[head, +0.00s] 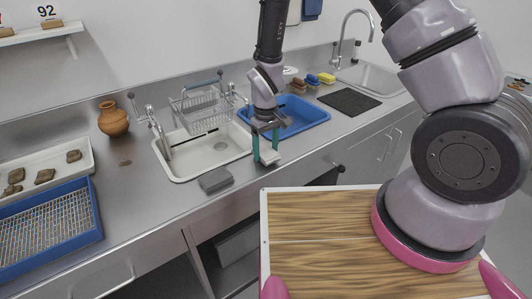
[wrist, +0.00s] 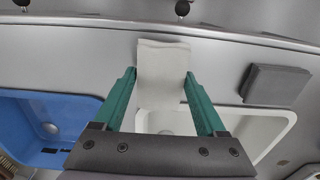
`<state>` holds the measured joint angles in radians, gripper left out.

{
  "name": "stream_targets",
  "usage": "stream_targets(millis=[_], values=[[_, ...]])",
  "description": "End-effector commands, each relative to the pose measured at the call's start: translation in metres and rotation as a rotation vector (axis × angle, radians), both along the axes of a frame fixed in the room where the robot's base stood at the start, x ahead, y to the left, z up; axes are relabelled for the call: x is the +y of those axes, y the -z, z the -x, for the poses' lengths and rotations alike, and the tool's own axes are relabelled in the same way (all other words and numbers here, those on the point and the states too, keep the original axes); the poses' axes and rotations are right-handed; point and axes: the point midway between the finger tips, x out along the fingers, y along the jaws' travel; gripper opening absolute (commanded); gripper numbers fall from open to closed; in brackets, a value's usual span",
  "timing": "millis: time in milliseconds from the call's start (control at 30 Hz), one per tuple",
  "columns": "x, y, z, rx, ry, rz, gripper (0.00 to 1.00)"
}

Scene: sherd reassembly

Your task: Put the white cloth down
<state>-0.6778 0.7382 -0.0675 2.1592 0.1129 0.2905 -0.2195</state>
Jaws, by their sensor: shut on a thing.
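The white cloth (head: 270,158) is a small folded pad held at the fingertips of my gripper (head: 266,151). In the wrist view the cloth (wrist: 163,62) lies between the two green fingers of my gripper (wrist: 160,76), its far end reaching past the tips. The gripper points down near the counter's front edge, between the white sink (head: 192,171) and the blue basin (head: 318,116). I cannot tell whether the cloth touches the steel counter (head: 147,188).
A folded grey cloth or pad (head: 215,181) lies in front of the white sink. A wire dish rack (head: 207,106), faucets, a clay jar (head: 113,120), a sherd tray (head: 88,150) and a blue mesh tray (head: 97,222) stand along the counter. A dark mat (head: 350,101) lies at right.

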Motion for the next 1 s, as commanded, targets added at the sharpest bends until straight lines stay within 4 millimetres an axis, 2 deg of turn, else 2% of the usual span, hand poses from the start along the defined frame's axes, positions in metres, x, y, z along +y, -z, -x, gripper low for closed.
stream_targets(millis=[100,500,533,567,600,1000], values=[[0.0,0.013,0.0,0.001,0.0,0.001,0.13],[0.0,0.018,0.0,-0.001,0.0,0.0,0.13],[0.0,0.018,-0.001,-0.001,0.0,0.0,0.85],[0.0,0.018,-0.001,-0.001,0.0,0.0,0.97],[0.0,0.018,0.0,-0.001,0.0,-0.001,1.0],[0.002,0.016,0.002,0.002,-0.003,-0.001,1.0]])
